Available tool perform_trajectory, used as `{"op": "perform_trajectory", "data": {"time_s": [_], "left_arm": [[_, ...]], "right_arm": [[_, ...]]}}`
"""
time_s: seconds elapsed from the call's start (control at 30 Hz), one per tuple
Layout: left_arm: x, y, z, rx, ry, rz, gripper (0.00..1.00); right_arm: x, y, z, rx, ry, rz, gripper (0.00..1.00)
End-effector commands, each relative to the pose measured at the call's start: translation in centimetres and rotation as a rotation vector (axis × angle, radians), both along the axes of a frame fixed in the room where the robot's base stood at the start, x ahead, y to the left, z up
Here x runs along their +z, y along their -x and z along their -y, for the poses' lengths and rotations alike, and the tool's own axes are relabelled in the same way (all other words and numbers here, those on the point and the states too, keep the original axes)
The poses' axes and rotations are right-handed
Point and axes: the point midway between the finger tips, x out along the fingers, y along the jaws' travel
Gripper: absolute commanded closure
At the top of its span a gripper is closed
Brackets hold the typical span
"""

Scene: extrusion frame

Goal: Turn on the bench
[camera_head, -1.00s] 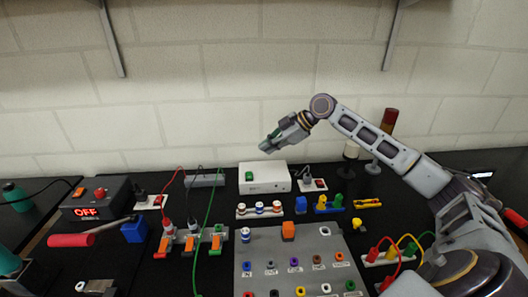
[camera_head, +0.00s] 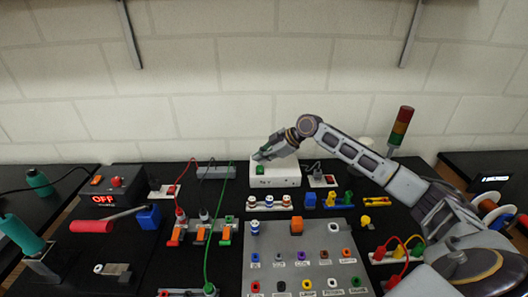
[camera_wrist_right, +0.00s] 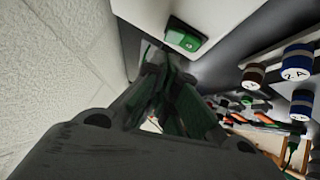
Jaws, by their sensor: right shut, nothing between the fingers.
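A white box (camera_head: 284,180) with a green rocker switch (camera_head: 261,169) on it stands at the back of the bench. The green switch is also close in the right wrist view (camera_wrist_right: 183,39). My right gripper (camera_head: 260,157) is shut and empty just above the white box's left part, over the switch. In the right wrist view its fingers (camera_wrist_right: 166,72) are together, just below and left of the switch. Whether they touch it cannot be told. A black box (camera_head: 110,205) at the left has a red display reading OFF, an orange switch and a red button. My left gripper is not in view.
A grey panel (camera_head: 308,262) with several coloured sockets fills the front middle. Coloured cables and orange-levered connectors (camera_head: 200,236) lie left of it. A red switch (camera_head: 329,179) sits right of the white box.

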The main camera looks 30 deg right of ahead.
Motion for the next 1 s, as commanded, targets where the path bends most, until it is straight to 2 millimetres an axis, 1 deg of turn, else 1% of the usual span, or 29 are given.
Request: {"op": "perform_trajectory", "data": {"time_s": [0.1, 0.23, 0.43, 0.73, 1.0], "left_arm": [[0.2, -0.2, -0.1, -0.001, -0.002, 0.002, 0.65], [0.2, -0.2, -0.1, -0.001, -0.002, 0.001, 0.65], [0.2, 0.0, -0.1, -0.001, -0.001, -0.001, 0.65], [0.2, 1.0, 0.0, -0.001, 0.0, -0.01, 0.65], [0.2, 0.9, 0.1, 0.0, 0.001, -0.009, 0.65]], "right_arm": [[-1.0, -0.3, 0.2, 0.0, -0.001, -0.001, 1.0], [-1.6, -0.4, 0.2, 0.0, 0.0, 0.0, 1.0], [-1.8, -0.5, 0.2, 0.0, 0.0, 0.0, 1.0], [-1.9, -0.5, 0.3, 0.0, 0.0, 0.0, 1.0], [-2.3, -0.8, 0.4, 0.001, -0.001, -0.002, 1.0]]}}
